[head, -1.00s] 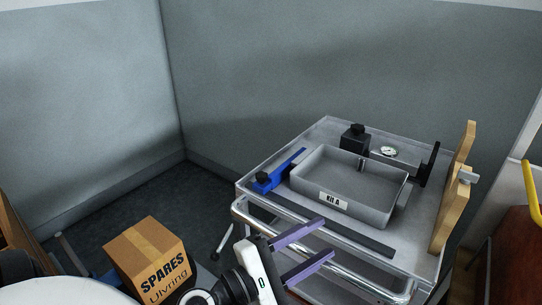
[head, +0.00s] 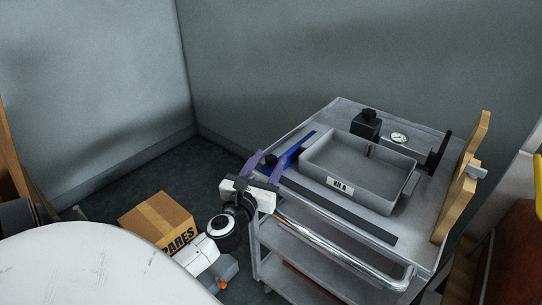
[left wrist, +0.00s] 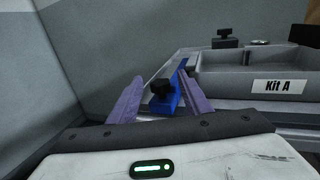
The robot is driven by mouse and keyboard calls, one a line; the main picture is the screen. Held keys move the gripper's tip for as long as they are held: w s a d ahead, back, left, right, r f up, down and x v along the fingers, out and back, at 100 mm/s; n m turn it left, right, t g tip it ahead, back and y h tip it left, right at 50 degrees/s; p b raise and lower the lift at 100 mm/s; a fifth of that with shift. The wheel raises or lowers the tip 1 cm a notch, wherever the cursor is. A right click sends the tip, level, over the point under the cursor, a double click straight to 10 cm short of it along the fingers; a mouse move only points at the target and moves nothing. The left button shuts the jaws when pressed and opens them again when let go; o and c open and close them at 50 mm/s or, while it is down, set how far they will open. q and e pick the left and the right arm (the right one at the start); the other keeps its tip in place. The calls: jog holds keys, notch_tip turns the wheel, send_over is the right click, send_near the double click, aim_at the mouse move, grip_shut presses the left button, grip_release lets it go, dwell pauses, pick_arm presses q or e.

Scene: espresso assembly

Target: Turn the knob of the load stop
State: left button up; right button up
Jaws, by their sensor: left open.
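A blue bar (head: 303,142) lies along the left edge of the cart top, with a black knob (head: 270,160) at its near end. In the left wrist view the knob (left wrist: 160,89) stands on the blue bar (left wrist: 165,104), between the two purple fingers. My left gripper (head: 268,163) is open at the cart's near left corner, its fingers on either side of the knob with gaps showing. I cannot tell whether the fingertips are level with the knob. My right gripper is not in view.
A grey tray labelled Kit A (head: 345,200) sits on the cart right of the bar. A black block with a knob (head: 367,124) and a dial gauge (head: 399,138) are behind it. A chrome rail (head: 330,246) runs along the near edge. A spares box (head: 158,218) is at lower left.

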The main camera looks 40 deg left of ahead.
pick_arm(q)
jog(key=shift+x, duration=1)
jog(key=shift+c, duration=0.4)
jog(key=c, duration=1)
jog(key=shift+o, duration=0.2)
